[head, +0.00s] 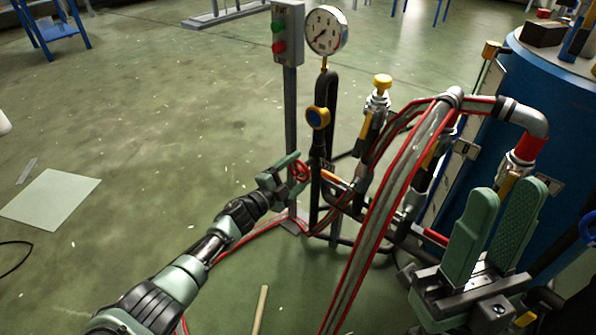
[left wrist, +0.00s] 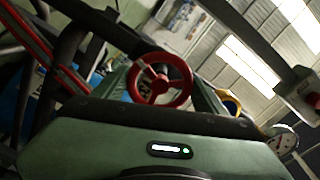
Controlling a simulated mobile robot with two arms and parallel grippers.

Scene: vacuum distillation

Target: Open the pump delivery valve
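A red handwheel valve (head: 301,171) sits on the dark pipework right of the control post. My left gripper (head: 287,172) reaches it from the left, with its fingers at the wheel. In the left wrist view the red wheel (left wrist: 160,58) shows between two green fingers, with a gap visible on each side. The left gripper (left wrist: 163,85) looks open around the wheel; whether a finger touches it is unclear. My right gripper (head: 511,196) is open and empty at the right front, its green fingers pointing up.
A pressure gauge (head: 326,30) and a post-mounted switch box (head: 287,32) stand behind the wheel. Thick red-striped hoses (head: 383,220) cross to its right. A yellow-topped valve (head: 382,83) and blue tank (head: 560,110) stand at right. The floor at left is largely clear.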

